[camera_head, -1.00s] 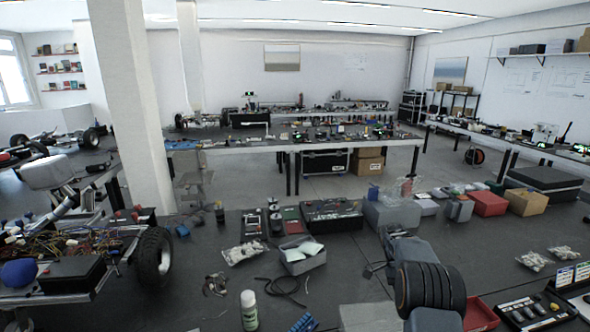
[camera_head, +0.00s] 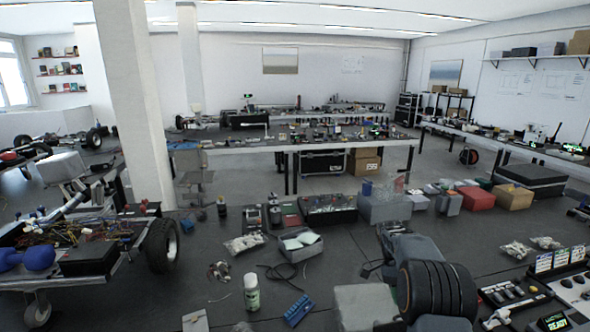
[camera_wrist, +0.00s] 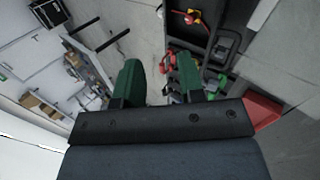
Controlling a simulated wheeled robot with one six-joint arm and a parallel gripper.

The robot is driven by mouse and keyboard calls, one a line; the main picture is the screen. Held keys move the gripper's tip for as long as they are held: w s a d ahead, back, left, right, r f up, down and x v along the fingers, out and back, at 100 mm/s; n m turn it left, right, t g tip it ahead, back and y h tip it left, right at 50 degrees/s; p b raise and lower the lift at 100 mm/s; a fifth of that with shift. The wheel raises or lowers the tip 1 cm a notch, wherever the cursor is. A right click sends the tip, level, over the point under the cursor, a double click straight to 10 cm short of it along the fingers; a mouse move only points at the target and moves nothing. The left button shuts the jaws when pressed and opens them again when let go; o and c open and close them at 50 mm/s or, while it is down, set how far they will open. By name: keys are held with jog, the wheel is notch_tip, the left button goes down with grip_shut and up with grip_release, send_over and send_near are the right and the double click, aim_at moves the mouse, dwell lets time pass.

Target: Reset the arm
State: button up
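My gripper (camera_wrist: 160,84) shows in the wrist view with two green fingertips spread apart, and nothing is held between them. Its dark crossbar fills the lower middle of that view. Dark trays and small coloured parts lie in the background beyond the fingers, not touching them as far as I can tell. The fingertips are too small and hidden to make out there.
A wheeled chassis with wires (camera_head: 85,240) stands at the left. A spray can (camera_head: 252,292), a blue block (camera_head: 298,310) and a grey box (camera_head: 300,243) lie ahead. A red box (camera_head: 477,200) and a cardboard box (camera_head: 512,197) stand at the right. A pillar (camera_head: 135,110) rises at the left.

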jog(key=s+a+r+n+t, duration=0.3)
jog(key=s+a+r+n, duration=0.1)
jog(key=r, duration=0.2)
jog(key=s+a+r+n+t+y+b, duration=0.1)
jog(key=s+a+n+t, duration=0.3)
jog(key=s, duration=0.4)
jog(key=s+a+r+n+t+b, duration=0.1)
jog(key=s+a+n+t, duration=0.4)
jog(key=s, duration=0.3)
jog(key=shift+s+a+n+y+b, duration=0.2)
jog(key=shift+s+n+y+b, duration=0.15)
jog(key=shift+n, duration=0.35)
jog(key=shift+d, duration=0.1)
